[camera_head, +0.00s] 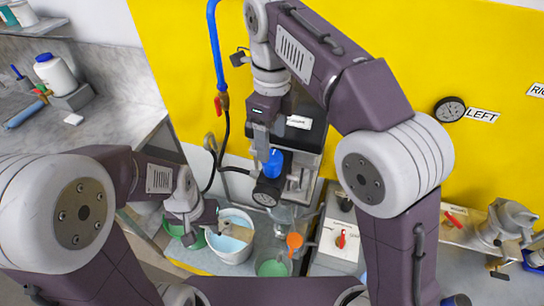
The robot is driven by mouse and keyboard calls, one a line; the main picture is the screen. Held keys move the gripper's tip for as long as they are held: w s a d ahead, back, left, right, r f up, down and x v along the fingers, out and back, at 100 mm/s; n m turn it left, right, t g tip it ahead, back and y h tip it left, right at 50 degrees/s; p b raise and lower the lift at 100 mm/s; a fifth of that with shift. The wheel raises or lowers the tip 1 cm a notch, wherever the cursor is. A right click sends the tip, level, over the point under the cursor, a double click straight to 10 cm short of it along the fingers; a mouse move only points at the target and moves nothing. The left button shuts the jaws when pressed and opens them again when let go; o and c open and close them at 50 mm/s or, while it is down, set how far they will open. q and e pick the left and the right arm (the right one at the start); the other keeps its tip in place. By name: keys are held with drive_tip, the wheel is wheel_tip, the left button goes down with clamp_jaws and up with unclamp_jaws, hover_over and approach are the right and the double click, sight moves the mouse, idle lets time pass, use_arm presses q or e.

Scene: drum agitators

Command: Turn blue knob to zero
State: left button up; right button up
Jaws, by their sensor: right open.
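The blue knob (273,163) is on the dark agitator unit in the middle of the head view, just above a round black dial (267,192). My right gripper (262,150) comes down from above and is open, with its fingers at the upper left of the knob. The fingers partly hide the knob, and I cannot tell whether they touch it. The knob's setting is too small to read. My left gripper (205,222) is lower left, by the rim of a white bucket (232,250); its jaw state is unclear.
An orange-handled item (295,241) and a green container (272,267) are below the unit. A red knob (341,238) sits on a white box to the right. A blue hose (217,50) hangs along the yellow wall. A gauge (450,109) is beside the LEFT sign.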

sight(272, 156)
drive_tip(key=f, duration=0.6)
drive_tip(key=shift+s+f, duration=0.4)
drive_tip(key=shift+w+f, duration=0.2)
drive_tip(key=shift+w, duration=0.1)
drive_tip(key=shift+r, duration=0.1)
drive_tip(key=c, duration=1.3)
